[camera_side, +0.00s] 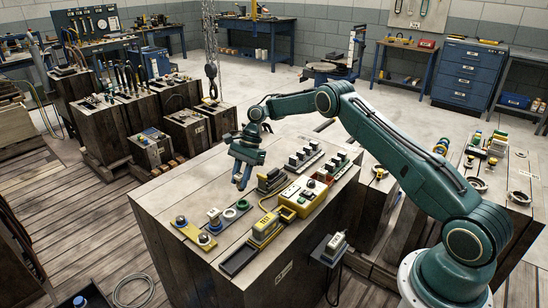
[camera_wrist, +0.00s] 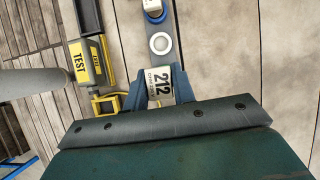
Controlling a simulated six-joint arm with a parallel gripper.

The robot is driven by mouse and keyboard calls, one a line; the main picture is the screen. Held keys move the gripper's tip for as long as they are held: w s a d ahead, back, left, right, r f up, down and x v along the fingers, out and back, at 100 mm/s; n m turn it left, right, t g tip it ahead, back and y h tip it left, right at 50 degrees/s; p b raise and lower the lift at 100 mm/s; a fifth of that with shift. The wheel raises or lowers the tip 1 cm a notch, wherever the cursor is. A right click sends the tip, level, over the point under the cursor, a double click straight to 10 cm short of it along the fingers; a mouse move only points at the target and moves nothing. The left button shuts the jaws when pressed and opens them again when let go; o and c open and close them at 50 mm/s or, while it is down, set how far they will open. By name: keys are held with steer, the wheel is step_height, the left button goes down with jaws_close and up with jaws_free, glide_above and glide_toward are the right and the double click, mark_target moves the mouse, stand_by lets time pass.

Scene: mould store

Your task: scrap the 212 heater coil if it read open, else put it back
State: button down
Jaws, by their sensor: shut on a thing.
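My gripper (camera_side: 243,181) is above the wooden bench block, pointing down. In the wrist view its blue fingers (camera_wrist: 158,90) are shut on a white piece tagged 212, the heater coil (camera_wrist: 160,84). The coil's body is mostly hidden by the fingers; I cannot make it out in the side view. A grey strip (camera_wrist: 162,60) with a white ring lies beyond the fingertips. A yellow tester (camera_side: 303,195) stands to the right of the gripper in the side view; I cannot read a result on it. A yellow TEST block (camera_side: 265,229) stands nearer the front, also in the wrist view (camera_wrist: 87,62).
A yellow strip with round knobs (camera_side: 194,232) lies at the block's left. A black tray (camera_side: 240,260) lies at its front edge. Rows of dark blocks (camera_side: 305,155) stand behind the tester. A chain hook (camera_side: 211,72) hangs behind. A small device (camera_side: 334,246) sits on a side shelf.

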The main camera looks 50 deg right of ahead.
steer(key=shift+f, duration=2.55)
steer(key=shift+f, duration=0.75)
stand_by(0.9)
steer(key=c, duration=0.7)
jaws_free()
steer(key=shift+r, duration=0.1)
steer(key=shift+r, duration=3.65)
